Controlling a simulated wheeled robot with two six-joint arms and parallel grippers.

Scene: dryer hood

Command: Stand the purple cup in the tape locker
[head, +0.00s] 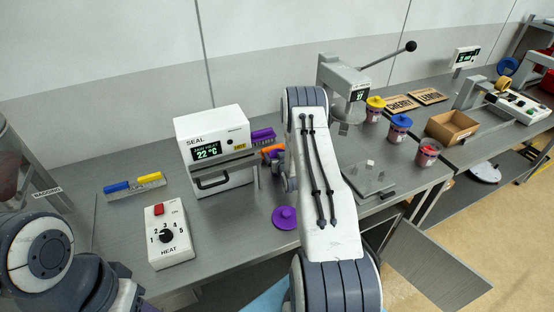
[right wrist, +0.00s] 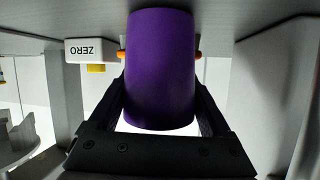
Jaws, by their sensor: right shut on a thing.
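The purple cup (right wrist: 160,75) fills the middle of the right wrist view, between the two dark fingers of my right gripper (right wrist: 160,54). Their orange tips show at either side of it, and the gripper is shut on it. In the head view my right arm crosses the middle of the picture and largely hides its gripper and the cup. I cannot pick out the tape locker with certainty; an open grey door (head: 432,262) hangs below the bench at the lower right. My left arm shows at the lower left, its gripper out of the picture.
A white SEAL machine (head: 212,140), a HEAT box (head: 168,232) and a purple lid-like disc (head: 285,218) stand on the bench left of my right arm. Lidded tubs (head: 398,128) and an open cardboard box (head: 451,127) stand to the right. A ZERO box (right wrist: 92,51) appears upside down beside the cup.

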